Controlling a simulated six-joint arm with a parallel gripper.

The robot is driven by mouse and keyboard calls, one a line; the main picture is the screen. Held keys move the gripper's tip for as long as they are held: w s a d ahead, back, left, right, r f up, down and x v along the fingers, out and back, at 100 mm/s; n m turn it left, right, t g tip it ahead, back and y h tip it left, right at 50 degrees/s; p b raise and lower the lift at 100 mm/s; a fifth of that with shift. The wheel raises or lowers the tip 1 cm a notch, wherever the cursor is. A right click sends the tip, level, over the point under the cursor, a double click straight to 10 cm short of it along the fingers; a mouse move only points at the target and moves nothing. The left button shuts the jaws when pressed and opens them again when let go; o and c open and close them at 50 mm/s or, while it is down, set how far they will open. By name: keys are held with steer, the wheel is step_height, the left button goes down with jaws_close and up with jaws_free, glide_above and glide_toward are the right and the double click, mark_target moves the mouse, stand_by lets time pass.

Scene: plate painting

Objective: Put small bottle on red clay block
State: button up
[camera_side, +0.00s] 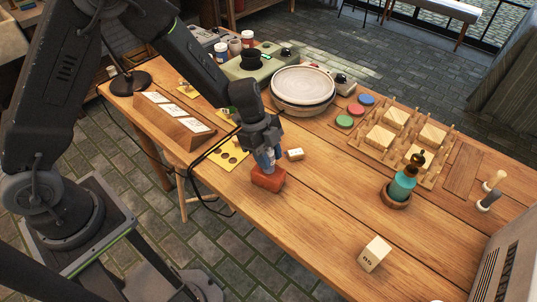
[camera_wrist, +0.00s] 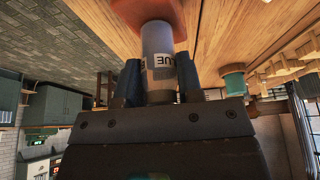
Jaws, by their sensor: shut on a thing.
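The red clay block (camera_side: 268,179) lies near the table's front left edge, right below the bottle (camera_side: 265,160). The block also shows at the top of the wrist view (camera_wrist: 148,10). The bottle looks upright with its end at the block's top face. I cannot tell if all its weight rests there.
A teal bottle (camera_side: 402,186) sits in a wooden bowl at right, and a pale cube (camera_side: 374,253) is at the front. The table between is clear.

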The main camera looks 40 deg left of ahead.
steer(key=o, duration=0.9)
steer(key=shift+f, duration=0.1)
steer(key=v, duration=1.3)
steer(key=s+a+r+n+t+y, duration=0.1)
steer(key=s+a+r+n+t, duration=0.1)
steer(key=s+r+n, duration=0.2)
steer(key=s+a+r+n+t+y, duration=0.1)
steer(key=s+r+n, duration=0.3)
steer(key=s+n, duration=0.4)
steer(key=s+a+r+n+t+y, duration=0.2)
steer(key=s+r+n, duration=0.3)
steer(key=s, duration=0.3)
steer(key=shift+s+a+r+n+t, duration=0.1)
steer(key=shift+s+a+n+t, duration=0.25)
steer(key=shift+a+n, duration=0.25)
